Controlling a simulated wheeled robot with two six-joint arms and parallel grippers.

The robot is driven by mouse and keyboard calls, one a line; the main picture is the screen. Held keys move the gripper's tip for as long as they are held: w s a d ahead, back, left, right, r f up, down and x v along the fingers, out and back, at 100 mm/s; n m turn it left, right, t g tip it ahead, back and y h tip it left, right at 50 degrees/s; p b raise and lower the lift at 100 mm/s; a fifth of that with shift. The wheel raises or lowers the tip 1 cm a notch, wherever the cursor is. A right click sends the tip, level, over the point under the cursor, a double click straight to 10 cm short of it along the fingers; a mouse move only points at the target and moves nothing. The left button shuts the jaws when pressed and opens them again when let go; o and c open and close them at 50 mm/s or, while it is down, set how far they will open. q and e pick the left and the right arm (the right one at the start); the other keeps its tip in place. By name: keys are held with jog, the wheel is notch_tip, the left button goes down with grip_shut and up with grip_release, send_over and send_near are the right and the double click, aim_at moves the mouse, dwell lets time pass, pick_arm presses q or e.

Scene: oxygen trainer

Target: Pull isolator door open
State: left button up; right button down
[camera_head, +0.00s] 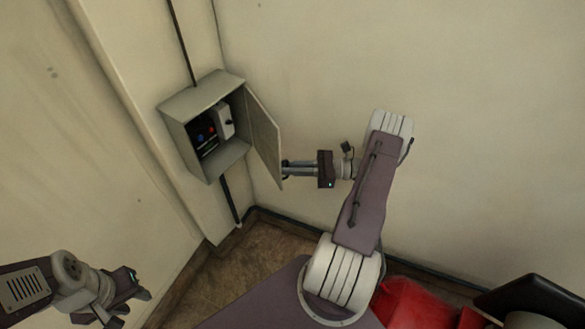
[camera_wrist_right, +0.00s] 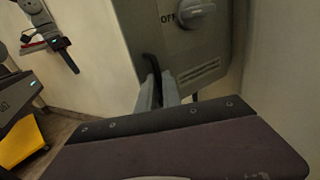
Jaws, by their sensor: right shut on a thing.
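The isolator box (camera_head: 206,104) is a grey metal cabinet on the wall in the head view. Its door (camera_head: 264,137) is hinged on the right side and stands open, so the inside shows. My right gripper (camera_head: 285,170) is at the door's lower outer edge. In the right wrist view the door's outer face (camera_wrist_right: 205,45) carries a grey knob (camera_wrist_right: 194,13) marked OFF and a dark handle (camera_wrist_right: 152,66). The right gripper's fingers (camera_wrist_right: 158,90) are shut on this handle. My left gripper (camera_head: 128,298) is low at the left, away from the box; its jaw gap is unclear.
Inside the box are a switch unit (camera_head: 224,121) and a dark panel with red and blue buttons (camera_head: 203,136). Conduits run above and below the box. A red object (camera_head: 415,305) lies on the floor at lower right. The wall right of the door is bare.

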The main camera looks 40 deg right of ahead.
jog(key=shift+w+d, duration=0.1)
jog(key=shift+w, duration=0.15)
